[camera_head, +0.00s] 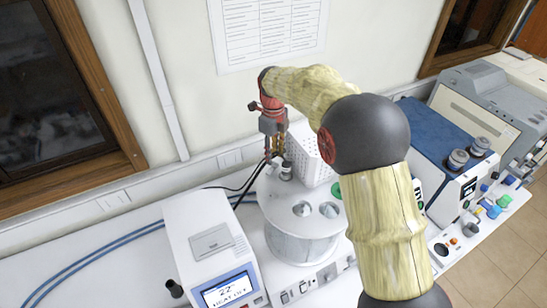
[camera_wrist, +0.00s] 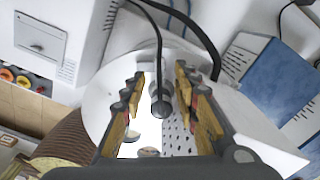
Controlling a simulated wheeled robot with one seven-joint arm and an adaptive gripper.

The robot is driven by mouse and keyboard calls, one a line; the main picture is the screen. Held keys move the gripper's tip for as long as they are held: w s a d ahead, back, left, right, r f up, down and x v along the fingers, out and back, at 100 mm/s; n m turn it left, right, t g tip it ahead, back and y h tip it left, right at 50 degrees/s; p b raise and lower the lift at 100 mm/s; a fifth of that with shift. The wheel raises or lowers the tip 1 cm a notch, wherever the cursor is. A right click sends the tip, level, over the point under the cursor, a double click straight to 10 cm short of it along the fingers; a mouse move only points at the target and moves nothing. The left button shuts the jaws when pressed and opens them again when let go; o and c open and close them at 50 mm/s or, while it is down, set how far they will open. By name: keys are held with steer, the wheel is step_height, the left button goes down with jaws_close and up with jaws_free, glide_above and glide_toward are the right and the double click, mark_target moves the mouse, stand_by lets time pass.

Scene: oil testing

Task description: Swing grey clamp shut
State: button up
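My gripper (camera_head: 274,152) points down over the back of a round white-topped bath (camera_head: 268,200). In the wrist view my gripper (camera_wrist: 158,85) has its two yellow-padded fingers spread apart. A small grey part with a rounded dark end (camera_wrist: 160,104) lies in the gap between them, with a black cable running up from it. It may be the grey clamp; I cannot tell its swing position or whether a finger touches it. In the head view a small dark-and-grey fitting (camera_head: 286,171) stands on the bath top beside the fingertips. The clamp's hinge is not clear.
A white controller with a lit screen (camera_head: 228,291) stands left of the bath. A white perforated box (camera_head: 306,150) is close behind the gripper. Black cables (camera_head: 252,178) run by the bath's left side. A blue-topped machine (camera_head: 436,135) stands to the right. Open bench lies at far left.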

mark_target(271, 167)
steer(key=shift+f, duration=1.35)
steer(key=shift+c, duration=1)
jaws_close()
